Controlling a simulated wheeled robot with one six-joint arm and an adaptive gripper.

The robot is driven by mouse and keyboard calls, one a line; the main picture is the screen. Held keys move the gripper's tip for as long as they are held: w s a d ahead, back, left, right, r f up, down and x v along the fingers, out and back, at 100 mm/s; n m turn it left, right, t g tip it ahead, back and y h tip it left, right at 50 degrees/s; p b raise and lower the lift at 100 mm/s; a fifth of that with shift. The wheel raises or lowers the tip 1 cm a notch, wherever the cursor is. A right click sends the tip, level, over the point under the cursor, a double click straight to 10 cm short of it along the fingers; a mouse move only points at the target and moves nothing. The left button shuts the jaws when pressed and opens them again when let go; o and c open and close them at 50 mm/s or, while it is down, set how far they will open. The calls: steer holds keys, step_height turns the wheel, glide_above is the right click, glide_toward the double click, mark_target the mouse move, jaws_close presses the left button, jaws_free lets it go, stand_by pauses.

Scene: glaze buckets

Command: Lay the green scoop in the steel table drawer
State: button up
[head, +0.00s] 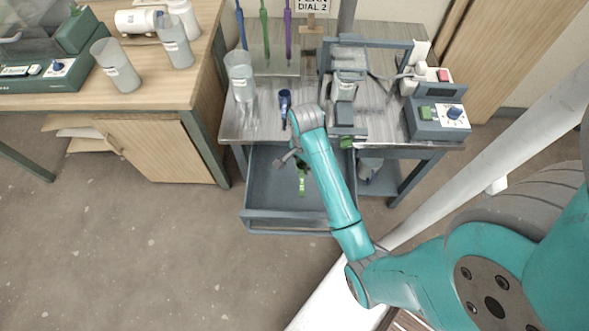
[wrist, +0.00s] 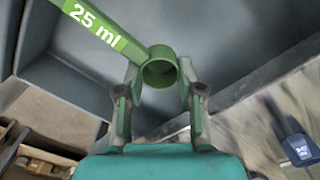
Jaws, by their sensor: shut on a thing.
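The steel table's drawer (head: 285,222) is pulled open below the table top, and its inside looks bare apart from the scoop's area. The green scoop (head: 302,184) shows over the drawer in the head view, partly hidden by my arm. In the wrist view the scoop's round cup (wrist: 160,70) sits between my fingers, and its handle, marked "25 ml", points to the upper left over the drawer's grey inside (wrist: 205,30). My gripper (wrist: 160,84) is shut on the scoop's cup. I cannot tell whether the scoop touches the drawer floor.
A wooden bench (head: 160,100) with buckets is at left. The floor before the drawer is clear.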

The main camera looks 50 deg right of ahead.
step_height(320, 180, down, 9)
steer(key=shift+r, duration=0.1)
stand_by(0.4)
steer(key=o, duration=1.2)
steer(key=shift+c, duration=0.2)
